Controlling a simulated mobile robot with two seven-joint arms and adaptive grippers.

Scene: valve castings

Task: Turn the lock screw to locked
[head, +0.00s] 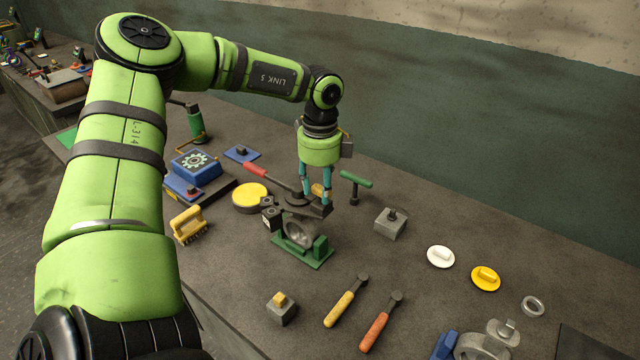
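My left gripper (314,202) points down over the casting fixture, with its two teal fingers apart. A small orange-yellow piece (318,190) shows between the fingers; I cannot tell whether they touch it. Below them a grey ring-shaped valve casting (298,234) stands in a green fixture (316,252), with dark blocks (270,212) at its left. A red-handled lever (268,173) runs to the dark parts beside the fingers. The lock screw cannot be made out for certain; the fingers cover part of this spot. My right gripper is out of view.
A green T-handle (356,179) stands close right of the gripper. A yellow-topped disc (250,195), blue gear box (195,164) and yellow brush (188,223) lie left. A knobbed grey block (391,223) and two handled tools (346,301) are right and in front. Bench between them is clear.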

